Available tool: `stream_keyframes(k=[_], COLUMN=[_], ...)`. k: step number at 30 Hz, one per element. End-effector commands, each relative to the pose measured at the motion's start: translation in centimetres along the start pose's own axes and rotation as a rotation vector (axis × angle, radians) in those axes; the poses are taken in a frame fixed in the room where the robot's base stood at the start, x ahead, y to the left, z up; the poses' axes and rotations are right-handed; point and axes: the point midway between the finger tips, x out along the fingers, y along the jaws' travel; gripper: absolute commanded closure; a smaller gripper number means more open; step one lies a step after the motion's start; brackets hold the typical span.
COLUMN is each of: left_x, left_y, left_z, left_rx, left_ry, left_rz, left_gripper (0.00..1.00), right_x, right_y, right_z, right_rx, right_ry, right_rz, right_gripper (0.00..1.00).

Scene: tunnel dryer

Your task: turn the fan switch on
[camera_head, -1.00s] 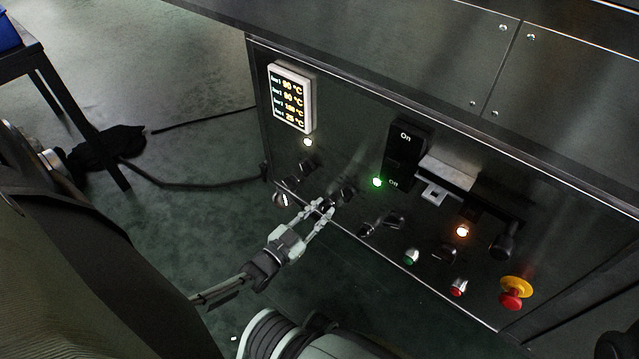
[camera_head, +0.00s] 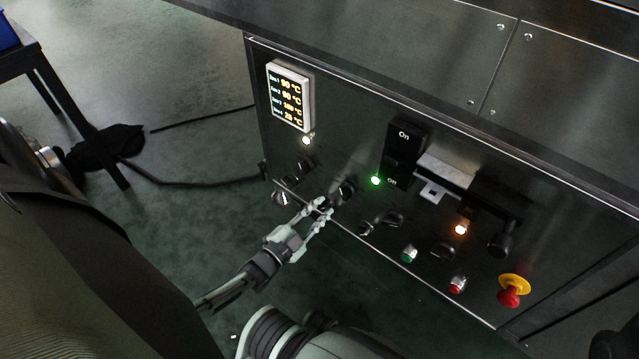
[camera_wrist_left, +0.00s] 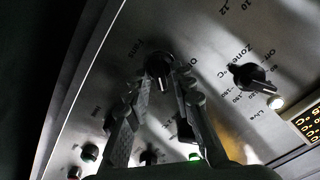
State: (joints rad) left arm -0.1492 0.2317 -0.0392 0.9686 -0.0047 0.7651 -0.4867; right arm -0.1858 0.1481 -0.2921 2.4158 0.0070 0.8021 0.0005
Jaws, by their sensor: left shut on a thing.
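The fan switch is a dark rotary knob (camera_wrist_left: 158,66) on the metal control panel (camera_wrist_left: 215,40), beside the printed word "Fans" in the left wrist view. My left gripper (camera_wrist_left: 160,82) has its two fingers on either side of this knob and is shut on it. In the head view the left gripper (camera_head: 322,206) reaches the lower left part of the panel, and its fingers mostly hide the knob. The knob's exact pointing direction is hard to read. My right gripper is not in view.
Close by are a zone knob (camera_wrist_left: 252,76), a dark knob (camera_head: 345,191), a green button (camera_head: 409,254), a red button (camera_head: 457,284) and a red-and-yellow emergency stop (camera_head: 513,290). A temperature display (camera_head: 289,96) and a large On/Off switch (camera_head: 404,152) sit higher up.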

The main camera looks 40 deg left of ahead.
Motion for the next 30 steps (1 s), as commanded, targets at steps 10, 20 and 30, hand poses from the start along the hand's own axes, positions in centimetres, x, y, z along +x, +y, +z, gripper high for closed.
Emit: stream_keyframes(k=[10, 20, 30], left_x=[0.1, -0.1, -5.3], left_y=[0.0, 0.0, 0.1], left_z=[-0.1, 0.0, 0.1], left_rx=[0.002, 0.001, 0.0], left_ry=[0.002, 0.0, -0.003], left_rz=[0.0, 0.0, 0.003], left_gripper=[0.72, 0.68, 0.68], right_x=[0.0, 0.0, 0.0], right_y=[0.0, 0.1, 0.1], right_z=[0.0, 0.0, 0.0], right_rx=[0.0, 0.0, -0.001], right_ry=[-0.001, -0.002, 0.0], right_rz=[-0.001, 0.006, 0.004], right_gripper=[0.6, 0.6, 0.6])
